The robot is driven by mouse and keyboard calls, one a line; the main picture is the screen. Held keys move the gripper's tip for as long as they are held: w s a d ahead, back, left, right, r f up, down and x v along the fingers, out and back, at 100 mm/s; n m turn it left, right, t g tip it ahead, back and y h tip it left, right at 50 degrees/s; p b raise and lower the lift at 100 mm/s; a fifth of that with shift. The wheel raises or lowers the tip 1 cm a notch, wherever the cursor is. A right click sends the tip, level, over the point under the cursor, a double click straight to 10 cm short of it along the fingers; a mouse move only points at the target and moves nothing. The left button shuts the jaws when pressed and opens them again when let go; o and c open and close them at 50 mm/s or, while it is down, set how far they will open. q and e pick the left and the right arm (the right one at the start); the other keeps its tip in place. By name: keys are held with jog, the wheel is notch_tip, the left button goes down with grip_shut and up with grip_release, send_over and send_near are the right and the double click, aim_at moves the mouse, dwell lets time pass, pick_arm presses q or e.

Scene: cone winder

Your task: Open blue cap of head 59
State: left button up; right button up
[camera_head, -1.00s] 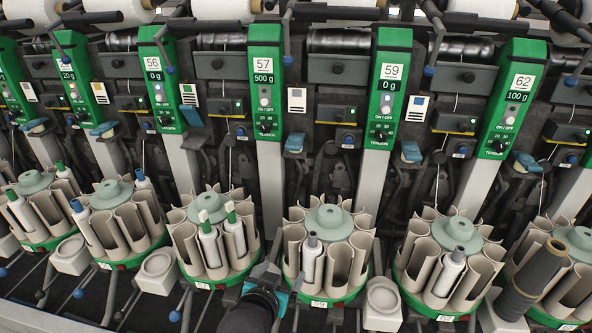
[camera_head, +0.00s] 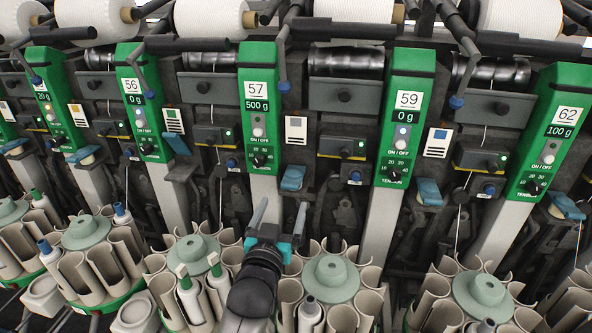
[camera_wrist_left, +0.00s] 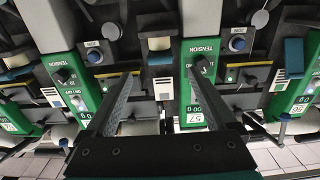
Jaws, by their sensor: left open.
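The green panel of head 59 (camera_head: 404,115) stands right of centre in the head view. A blue cap (camera_head: 428,192) sits just right of its lower end, and another blue cap (camera_head: 292,178) sits between panels 57 and 59. My left gripper (camera_head: 280,212) is open and empty, below and left of the cap between 57 and 59, well left of the cap right of 59. In the left wrist view, its two fingers (camera_wrist_left: 163,88) spread over upside-down panels, with panel 57 (camera_wrist_left: 195,122) near the right finger. My right gripper is not in view.
Round magazines with beige tubes, such as this one (camera_head: 330,277), line the front below the panels. Dark rods with blue knobs (camera_head: 456,101) hang over the panels, and white yarn cones (camera_head: 350,10) sit on top. Thin threads run down between heads.

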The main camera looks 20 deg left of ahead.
aim_at(297, 166)
pick_arm(q)
jog(key=b+x, duration=0.2)
jog(key=x, duration=1.2)
jog(key=shift+w+b, duration=0.1)
jog(key=shift+b, duration=0.3)
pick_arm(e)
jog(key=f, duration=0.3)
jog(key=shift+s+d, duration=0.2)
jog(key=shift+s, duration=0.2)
pick_arm(q)
grip_shut()
